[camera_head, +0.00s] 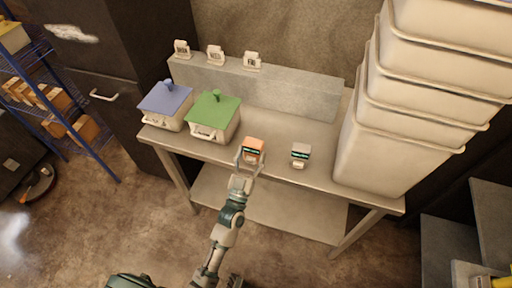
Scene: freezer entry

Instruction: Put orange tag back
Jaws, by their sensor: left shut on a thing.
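The orange tag (253,145) has an orange top and a dark face with green marks. It is at the front edge of the metal table (180,146). My left gripper (250,158) is shut on the orange tag, with a finger on each side of it. I cannot tell whether the tag touches the tabletop. A similar tag with a grey top (301,150) stands to its right.
A blue-lidded box (166,98) and a green-lidded box (215,112) stand at the table's left. Several white labelled holders (216,55) stand on a grey ledge (290,88) behind. Stacked white bins (385,150) fill the right end. A blue shelf rack (95,150) stands at far left.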

